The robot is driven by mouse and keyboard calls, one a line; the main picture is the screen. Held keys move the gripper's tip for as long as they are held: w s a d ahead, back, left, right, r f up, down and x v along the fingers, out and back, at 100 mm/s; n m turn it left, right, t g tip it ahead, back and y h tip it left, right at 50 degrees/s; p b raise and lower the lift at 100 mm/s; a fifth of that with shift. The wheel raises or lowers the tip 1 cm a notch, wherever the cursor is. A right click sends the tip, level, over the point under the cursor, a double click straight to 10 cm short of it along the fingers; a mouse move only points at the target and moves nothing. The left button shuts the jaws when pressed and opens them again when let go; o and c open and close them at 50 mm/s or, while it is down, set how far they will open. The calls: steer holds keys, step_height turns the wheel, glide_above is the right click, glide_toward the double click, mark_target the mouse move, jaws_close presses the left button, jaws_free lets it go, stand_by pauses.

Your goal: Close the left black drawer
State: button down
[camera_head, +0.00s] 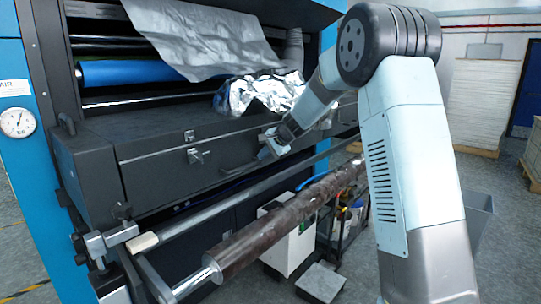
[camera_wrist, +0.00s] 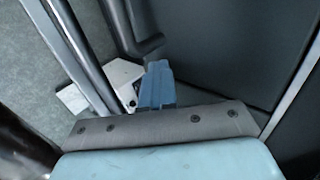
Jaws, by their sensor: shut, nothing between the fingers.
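The black drawer (camera_head: 165,160) is a wide, dark grey box with a latch on its front. It juts out from the blue-framed machine at the left of the head view. My gripper (camera_head: 270,146) is in front of the right part of its front face, near a dark handle. In the wrist view my blue gripper fingers (camera_wrist: 157,84) are together and empty. A dark panel (camera_wrist: 225,50) and a dark curved handle (camera_wrist: 135,30) lie beyond them. I cannot tell whether the fingers touch the drawer. My forearm and wrist hide its right end.
A long metal bar (camera_head: 240,193) and a dark roll (camera_head: 285,215) run across in front of the drawer. Crumpled silver foil (camera_head: 262,93) lies on top of it. A white box (camera_head: 290,243) stands below.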

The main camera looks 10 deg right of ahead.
steer(key=s+d+f+v, duration=0.1)
steer(key=s+f+v, duration=0.1)
steer(key=v, duration=1.1)
steer(key=s+r+n+h, duration=0.1)
steer(key=s+r+n, duration=0.2)
steer(key=s, duration=0.7)
steer(key=s+d+f+n+h, duration=0.1)
steer(key=s+d+n, duration=0.1)
steer(key=s, duration=0.8)
steer(key=s+d+f+n+h, duration=0.1)
steer(key=s+d+n+h, duration=0.1)
steer(key=s, duration=0.9)
steer(key=s+d+f+n+g+h, duration=0.1)
steer(key=s+d+n+h, duration=0.1)
steer(key=s, duration=0.9)
steer(key=shift+d+f, duration=0.25)
steer(key=shift+d, duration=0.55)
steer(key=shift+s, duration=0.2)
